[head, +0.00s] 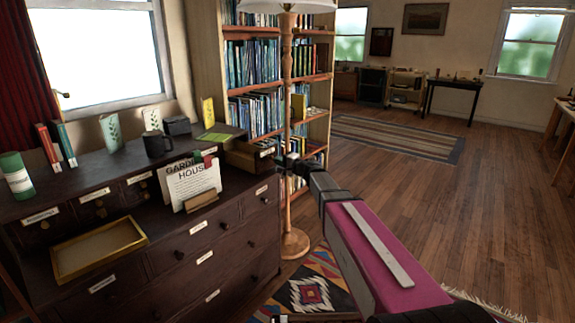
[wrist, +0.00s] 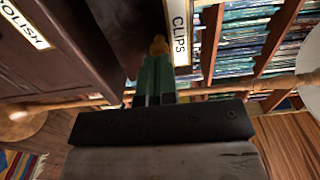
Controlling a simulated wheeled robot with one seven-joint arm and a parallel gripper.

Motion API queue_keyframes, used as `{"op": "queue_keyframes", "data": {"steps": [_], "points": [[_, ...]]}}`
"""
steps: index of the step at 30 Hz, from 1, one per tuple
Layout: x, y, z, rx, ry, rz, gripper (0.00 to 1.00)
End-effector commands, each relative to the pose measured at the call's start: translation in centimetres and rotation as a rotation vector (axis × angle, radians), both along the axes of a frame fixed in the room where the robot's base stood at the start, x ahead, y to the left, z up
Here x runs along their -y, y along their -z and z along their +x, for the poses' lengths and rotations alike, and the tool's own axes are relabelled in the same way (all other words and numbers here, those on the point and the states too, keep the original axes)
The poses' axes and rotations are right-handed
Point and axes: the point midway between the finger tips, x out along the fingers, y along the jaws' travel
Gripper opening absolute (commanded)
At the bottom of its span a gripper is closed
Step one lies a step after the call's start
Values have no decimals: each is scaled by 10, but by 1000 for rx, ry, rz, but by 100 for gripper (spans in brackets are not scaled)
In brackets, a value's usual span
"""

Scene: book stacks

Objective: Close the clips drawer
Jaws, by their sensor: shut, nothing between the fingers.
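The clips drawer (head: 242,160) is a small upper drawer at the right end of the dark wooden cabinet in the head view. It appears to stick out from the cabinet front. My gripper (head: 284,163) is at the drawer's front in the head view. In the wrist view its greenish fingers (wrist: 155,68) are shut and empty, with their tips close to the knob; I cannot tell whether they touch it.
The dark cabinet (head: 215,240) has several labelled drawers; a POLISH label (wrist: 25,25) shows in the wrist view. A floor lamp (head: 287,100) stands close behind my gripper. Floor to the right is open.

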Motion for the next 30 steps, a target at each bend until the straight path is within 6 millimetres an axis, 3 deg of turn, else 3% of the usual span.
{"op": "queue_keyframes", "data": {"steps": [6, 20, 26, 30], "points": [[-11, 0, 9, 0, -1, 0, 0], [-15, 0, 12, 0, -1, 0, 0], [-38, 0, 32, 1, -2, -1, 0], [-68, 0, 56, 1, -3, -1, 0]]}}
